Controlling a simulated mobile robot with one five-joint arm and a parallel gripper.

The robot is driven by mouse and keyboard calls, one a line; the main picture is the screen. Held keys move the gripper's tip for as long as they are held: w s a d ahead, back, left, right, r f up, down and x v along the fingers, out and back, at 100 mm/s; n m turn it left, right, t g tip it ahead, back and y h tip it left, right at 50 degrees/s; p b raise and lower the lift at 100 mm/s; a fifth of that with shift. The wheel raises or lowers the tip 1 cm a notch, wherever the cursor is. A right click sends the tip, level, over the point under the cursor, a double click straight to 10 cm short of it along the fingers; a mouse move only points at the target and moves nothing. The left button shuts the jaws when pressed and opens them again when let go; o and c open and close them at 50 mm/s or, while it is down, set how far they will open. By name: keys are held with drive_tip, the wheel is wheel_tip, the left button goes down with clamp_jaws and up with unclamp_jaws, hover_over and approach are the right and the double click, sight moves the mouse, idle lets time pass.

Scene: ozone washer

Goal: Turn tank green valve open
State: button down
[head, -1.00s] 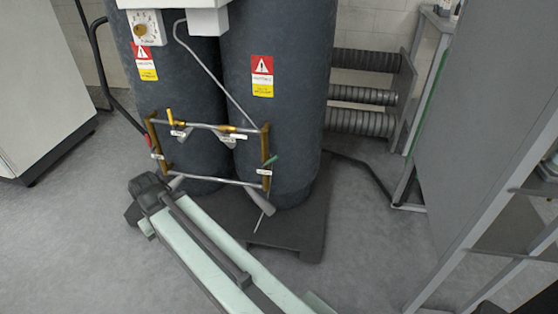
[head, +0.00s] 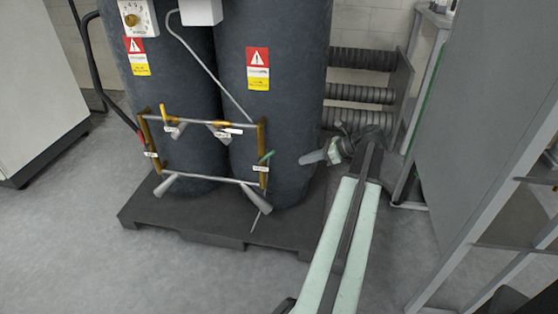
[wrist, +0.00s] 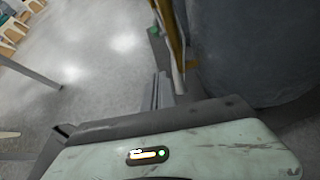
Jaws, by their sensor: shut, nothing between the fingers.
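The green valve (head: 267,157) is a small green handle on the right upright of the brass and steel pipe frame, in front of the right dark tank (head: 280,110). My gripper (head: 306,158) is in front of the right tank's lower right side, to the right of the green handle and apart from it. It points left toward the pipe frame, and its fingers are shut and empty. In the wrist view a small green part (wrist: 153,32) shows beside the brass upright (wrist: 171,40), beyond the gripper's grey finger (wrist: 160,92).
Yellow valves (head: 163,112) sit on the frame's upper pipe, and a red handle (head: 141,136) is at its left. The tanks stand on a dark pallet (head: 150,215). A grey cabinet (head: 490,130) stands close on the right. Floor at the front left is clear.

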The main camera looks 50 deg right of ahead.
sight(267, 155)
drive_tip(key=w+a+f+b, duration=0.2)
drive_tip(key=w+a, duration=0.2)
drive_tip(key=w, duration=0.5)
drive_tip(key=shift+w+a, duration=0.2)
drive_tip(key=shift+w, duration=0.2)
drive_tip(key=shift+f, duration=0.15)
